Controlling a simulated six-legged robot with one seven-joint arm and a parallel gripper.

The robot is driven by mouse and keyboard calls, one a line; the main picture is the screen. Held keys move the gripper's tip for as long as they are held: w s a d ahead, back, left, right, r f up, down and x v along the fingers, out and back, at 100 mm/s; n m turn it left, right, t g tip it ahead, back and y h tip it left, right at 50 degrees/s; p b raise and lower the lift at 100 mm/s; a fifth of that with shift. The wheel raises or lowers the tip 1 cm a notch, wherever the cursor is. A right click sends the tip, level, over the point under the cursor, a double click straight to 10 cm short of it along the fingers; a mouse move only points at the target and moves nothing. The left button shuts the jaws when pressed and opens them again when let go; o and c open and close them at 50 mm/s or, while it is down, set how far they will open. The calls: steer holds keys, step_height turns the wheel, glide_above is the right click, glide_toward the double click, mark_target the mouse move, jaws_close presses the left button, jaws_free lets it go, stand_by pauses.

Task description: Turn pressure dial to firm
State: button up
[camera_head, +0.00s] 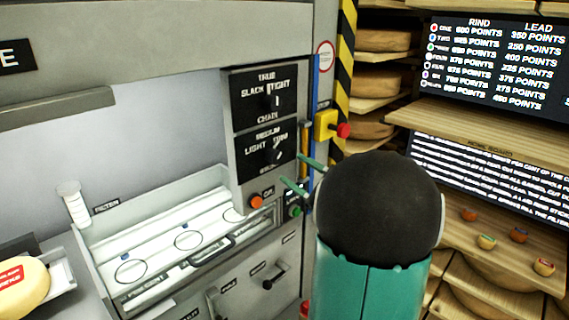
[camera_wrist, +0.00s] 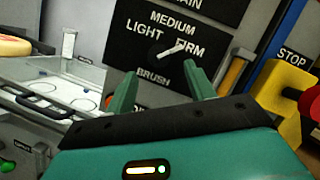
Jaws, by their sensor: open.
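The pressure dial (camera_head: 273,154) is the lower of two on a black panel, labelled light, medium and firm, with "brush" below. In the wrist view the dial (camera_wrist: 168,50) has a pale pointer slanting up and right, toward the word firm. My gripper (camera_head: 294,169) is open, its two green fingers reaching toward the panel just right of and below the dial in the head view. In the wrist view the fingers of my gripper (camera_wrist: 160,72) are spread, with the dial beyond and between their tips. Nothing is between them; I see no contact.
The chain dial (camera_head: 272,97) sits above. An orange button (camera_head: 256,201) and green button (camera_head: 295,211) are below. A red stop button on a yellow box (camera_head: 327,126) stands close right. A white tray (camera_head: 160,290) lies left; cheese shelves (camera_head: 380,103) are right.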

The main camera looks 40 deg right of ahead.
steer(key=v, duration=0.8)
steer(key=shift+s, duration=0.1)
steer(key=w+a+f+n+g+y, duration=0.1)
steer(key=w+a+n+g+y, duration=0.15)
steer(key=a+n+g, duration=0.6)
steer(key=w+a+f+n+g+y, duration=0.1)
steer(key=w+a+g+y, duration=0.2)
steer(key=a, duration=1.1)
steer(key=s+a+f+n+g+h, duration=0.3)
steer(key=s+a+n+h, duration=0.6)
steer(key=n, duration=0.8)
steer(key=a+g+h, duration=0.1)
steer(key=a, duration=0.2)
steer(key=shift+s+a+f+h, duration=0.2)
steer(key=shift+f+h, duration=0.1)
steer(key=shift+h, duration=0.05)
